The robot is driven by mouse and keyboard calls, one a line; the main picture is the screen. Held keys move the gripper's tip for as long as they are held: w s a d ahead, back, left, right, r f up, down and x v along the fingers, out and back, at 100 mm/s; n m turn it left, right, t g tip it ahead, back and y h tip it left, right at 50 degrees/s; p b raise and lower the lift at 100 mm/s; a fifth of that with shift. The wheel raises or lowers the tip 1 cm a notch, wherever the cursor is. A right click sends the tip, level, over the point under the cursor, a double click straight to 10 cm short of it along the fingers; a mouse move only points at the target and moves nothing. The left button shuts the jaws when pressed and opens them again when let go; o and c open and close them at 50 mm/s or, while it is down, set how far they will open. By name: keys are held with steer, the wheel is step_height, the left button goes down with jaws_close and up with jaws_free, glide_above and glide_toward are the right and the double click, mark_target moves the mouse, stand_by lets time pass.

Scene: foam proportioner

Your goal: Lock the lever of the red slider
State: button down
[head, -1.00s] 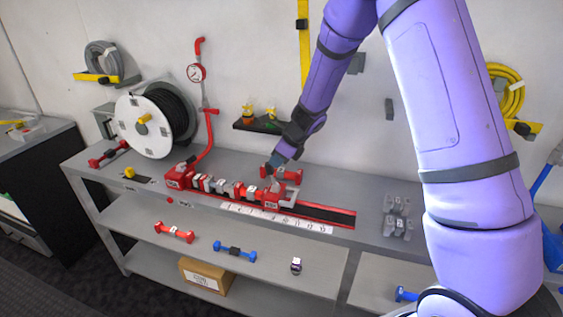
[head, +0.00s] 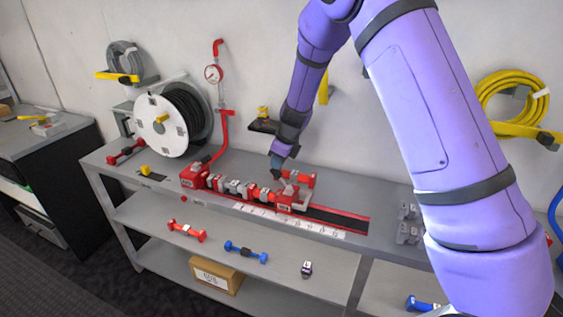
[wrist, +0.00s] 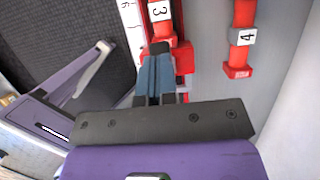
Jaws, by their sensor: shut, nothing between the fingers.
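The red slider (head: 286,200) sits on the red-edged rail on the bench, at the right end of a row of red and grey blocks. A grey part stands on its right side. My gripper (head: 276,173) is shut and empty, pointing down just behind and above the slider. In the wrist view the closed fingertips (wrist: 159,50) are over a red part labelled 3 (wrist: 161,13). I cannot tell whether they touch it. The lever cannot be made out clearly; my fingers may cover it.
A red dumbbell-shaped piece (head: 300,178) labelled 4 lies behind the rail, close to my gripper. A hose reel (head: 160,120) and red pipe with gauge (head: 213,74) stand left. Grey blocks (head: 408,225) are at right. The rail right of the slider is clear.

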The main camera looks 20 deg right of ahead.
steer(key=shift+w+a+f, duration=0.15)
steer(key=shift+a, duration=0.1)
steer(key=shift+w+a+f, duration=0.6)
steer(key=shift+a, duration=0.25)
